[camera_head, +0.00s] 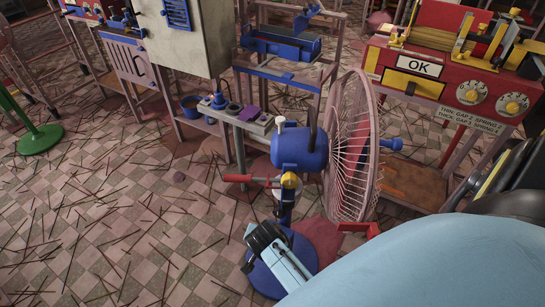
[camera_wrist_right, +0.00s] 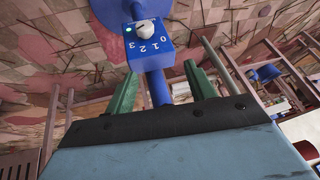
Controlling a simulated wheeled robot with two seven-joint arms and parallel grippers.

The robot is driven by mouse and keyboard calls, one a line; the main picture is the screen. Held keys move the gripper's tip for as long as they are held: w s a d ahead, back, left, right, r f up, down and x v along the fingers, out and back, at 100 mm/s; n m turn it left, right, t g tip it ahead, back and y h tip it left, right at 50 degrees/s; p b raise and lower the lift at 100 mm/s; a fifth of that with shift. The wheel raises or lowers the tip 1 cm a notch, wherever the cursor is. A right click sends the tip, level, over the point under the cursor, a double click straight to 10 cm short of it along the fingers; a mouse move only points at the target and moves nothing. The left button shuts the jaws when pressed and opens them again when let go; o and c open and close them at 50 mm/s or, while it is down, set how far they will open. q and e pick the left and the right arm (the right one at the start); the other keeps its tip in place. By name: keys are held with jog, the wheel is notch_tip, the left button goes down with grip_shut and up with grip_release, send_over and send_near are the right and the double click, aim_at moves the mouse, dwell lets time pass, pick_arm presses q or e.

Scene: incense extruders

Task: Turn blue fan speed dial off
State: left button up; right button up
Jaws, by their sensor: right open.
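The blue fan (camera_head: 300,148) stands with its round pink cage (camera_head: 352,150) facing right. Its blue control box (camera_wrist_right: 152,52) shows at the top of the right wrist view. On the box are the white speed dial (camera_wrist_right: 146,28), a lit green light and the marks 0, 1, 2, 3. I cannot tell which mark the dial points at. My right gripper (camera_wrist_right: 160,82), with green fingers, is open and apart from the dial. The blue fan post shows between its fingers in that view. My right gripper also shows low by the fan base in the head view (camera_head: 264,238). My left gripper is out of view.
A narrow bench (camera_head: 245,122) stands behind the fan. A red-handled lever (camera_head: 250,180) juts beside the fan post. Incense sticks litter the open checkered floor (camera_head: 110,220) at left.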

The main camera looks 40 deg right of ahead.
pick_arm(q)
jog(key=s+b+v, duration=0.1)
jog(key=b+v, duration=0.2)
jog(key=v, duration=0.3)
pick_arm(e)
jog(key=d+f+b, duration=0.1)
jog(key=f, duration=0.3)
jog(key=w+d+f+m+g+b, duration=0.1)
jog(key=f+b, duration=0.1)
jog(key=f, duration=0.3)
jog(key=w+d+f+m+b, duration=0.1)
jog(key=f, duration=0.4)
jog(key=shift+f+b, duration=0.25)
jog(key=shift+b, duration=0.1)
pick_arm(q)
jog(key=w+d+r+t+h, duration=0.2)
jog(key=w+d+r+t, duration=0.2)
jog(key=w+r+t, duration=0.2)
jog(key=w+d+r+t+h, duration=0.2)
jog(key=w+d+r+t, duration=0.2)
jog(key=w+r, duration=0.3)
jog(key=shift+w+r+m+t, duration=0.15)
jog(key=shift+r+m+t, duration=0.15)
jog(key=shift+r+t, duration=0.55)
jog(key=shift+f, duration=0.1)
pick_arm(e)
jog(key=c, duration=1)
jog(key=shift+g, duration=0.3)
